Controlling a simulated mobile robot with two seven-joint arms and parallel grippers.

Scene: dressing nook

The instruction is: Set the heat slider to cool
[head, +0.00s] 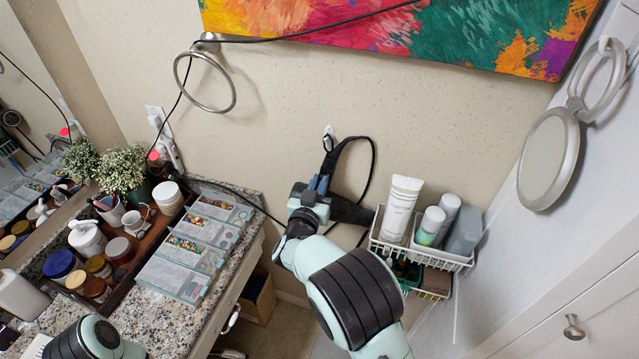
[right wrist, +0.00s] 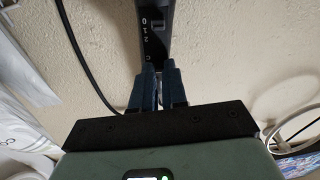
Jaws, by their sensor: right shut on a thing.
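A black hair dryer (head: 352,212) hangs by the wall in the head view, partly hidden by my right arm. Its dark handle (right wrist: 155,42) shows in the right wrist view, with a small switch (right wrist: 158,22) beside the marks 0, 1 and 2. A further mark, like a C, is lower on the handle. My right gripper (head: 318,188) is at the handle. Its blue fingertips (right wrist: 158,72) are shut just below that mark, with a gap narrower than the handle. They hide the heat slider, so its setting cannot be read. My left gripper is out of view.
A white wire basket (head: 412,246) with tubes and bottles is close to the right of the dryer. A black cord runs up from the dryer to the wall outlet. A granite counter (head: 160,325) with jars and a bead organiser (head: 172,278) is at left.

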